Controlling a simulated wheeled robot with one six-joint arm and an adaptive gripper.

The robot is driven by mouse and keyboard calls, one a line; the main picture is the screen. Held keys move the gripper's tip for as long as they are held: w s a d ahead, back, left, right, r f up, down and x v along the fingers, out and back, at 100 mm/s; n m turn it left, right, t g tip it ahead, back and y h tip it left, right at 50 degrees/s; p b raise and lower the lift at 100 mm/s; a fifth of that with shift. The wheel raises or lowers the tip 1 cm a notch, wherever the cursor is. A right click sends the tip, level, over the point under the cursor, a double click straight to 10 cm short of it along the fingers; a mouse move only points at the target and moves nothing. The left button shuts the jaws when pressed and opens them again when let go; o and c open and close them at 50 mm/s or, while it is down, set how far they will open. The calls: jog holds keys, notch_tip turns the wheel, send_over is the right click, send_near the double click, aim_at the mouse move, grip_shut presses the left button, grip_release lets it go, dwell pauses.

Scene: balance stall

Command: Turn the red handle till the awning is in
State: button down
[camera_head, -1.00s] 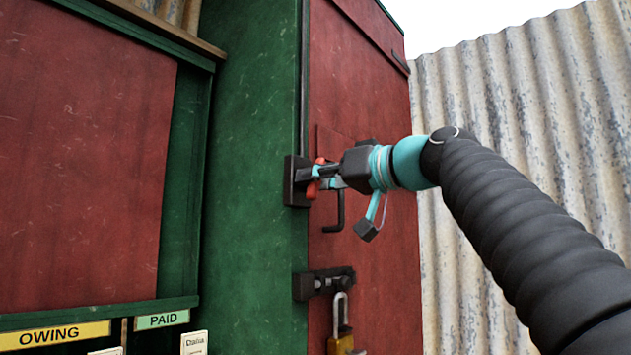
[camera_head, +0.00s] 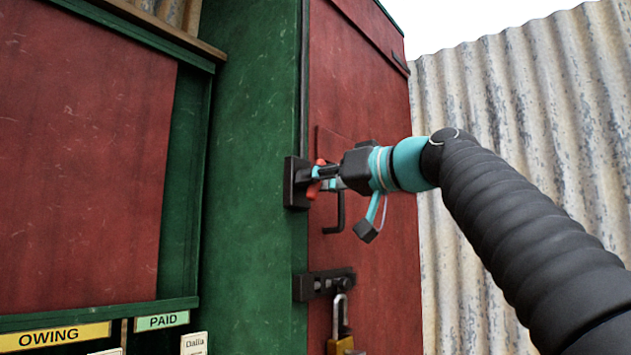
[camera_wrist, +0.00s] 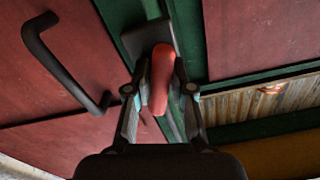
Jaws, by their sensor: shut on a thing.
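The red handle (camera_wrist: 161,75) sticks out from a dark mounting plate (camera_head: 296,183) on the edge of the green post. My gripper (camera_head: 322,178) reaches in from the right and is shut on the handle. In the head view the fingers hide most of the handle, with only small red parts showing. The awning cannot be made out for certain in either view.
A dark pull bar (camera_head: 337,215) on the red door hangs just below my gripper; it also shows in the wrist view (camera_wrist: 62,65). Lower down are a hasp (camera_head: 325,283) and a brass padlock (camera_head: 341,345). A corrugated wall (camera_head: 520,120) stands at the right.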

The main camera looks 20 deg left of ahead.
jog(key=c, duration=1.1)
grip_release()
jog(key=shift+d, duration=0.15)
jog(key=v, duration=1.2)
